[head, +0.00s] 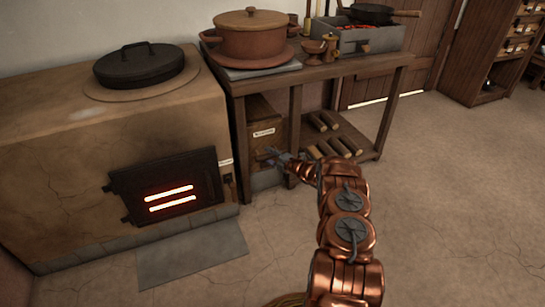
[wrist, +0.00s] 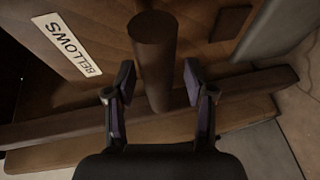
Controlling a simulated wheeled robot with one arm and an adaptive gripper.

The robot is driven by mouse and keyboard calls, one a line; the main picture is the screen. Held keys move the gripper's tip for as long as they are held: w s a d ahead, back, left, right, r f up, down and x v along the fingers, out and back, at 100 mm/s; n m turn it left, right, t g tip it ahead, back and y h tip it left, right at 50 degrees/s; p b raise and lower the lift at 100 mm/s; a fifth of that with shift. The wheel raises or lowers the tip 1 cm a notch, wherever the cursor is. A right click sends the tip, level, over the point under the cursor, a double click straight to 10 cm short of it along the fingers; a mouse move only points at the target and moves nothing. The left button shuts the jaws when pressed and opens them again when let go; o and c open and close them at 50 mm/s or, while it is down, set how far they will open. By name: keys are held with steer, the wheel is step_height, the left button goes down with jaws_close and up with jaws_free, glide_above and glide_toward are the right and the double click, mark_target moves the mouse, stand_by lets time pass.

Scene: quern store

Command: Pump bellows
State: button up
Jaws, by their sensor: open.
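The bellows (head: 262,112) is a brown wooden box with a white label, under the left end of the wooden table. In the wrist view its label (wrist: 68,45) reads "BELLOWS". A round dark wooden handle (wrist: 152,45) sticks out from it toward the camera. My gripper (wrist: 158,82) is open, with one finger on each side of the handle in that view. Gaps show between handle and fingers, and I cannot tell how deep the handle sits between them. In the head view my gripper (head: 274,158) is in front of the bellows, covering the handle.
A clay stove (head: 120,125) with a glowing, dark-framed door stands on the left. Several logs (head: 335,148) lie on the low shelf. The floor (head: 450,200) on the right is clear.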

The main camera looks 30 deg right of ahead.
steer(key=v, duration=1.2)
stand_by(0.3)
